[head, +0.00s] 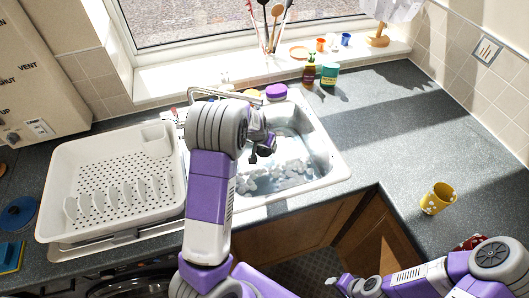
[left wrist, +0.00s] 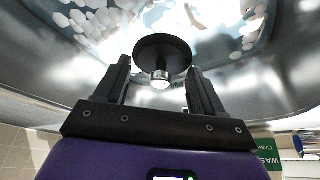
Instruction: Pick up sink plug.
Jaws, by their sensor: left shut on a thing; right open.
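The sink plug (left wrist: 162,50) is a black disc with a short metal stem, seen in the left wrist view between the fingers of my left gripper (left wrist: 161,80). The left gripper is shut on it. In the head view my left gripper (head: 262,150) is over the sink basin (head: 318,160), largely hidden by my own arm, and I cannot make out the plug clearly there. My right gripper (head: 341,283) is open and empty, low in front of the counter near the cabinet.
A white dish rack (head: 75,205) stands left of the sink. Bottles (head: 309,72) and a purple-lidded tub (head: 276,92) stand behind it. A yellow cup (head: 436,198) is on the right counter. White foam (head: 280,172) lies in the basin. The back right counter is mostly clear.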

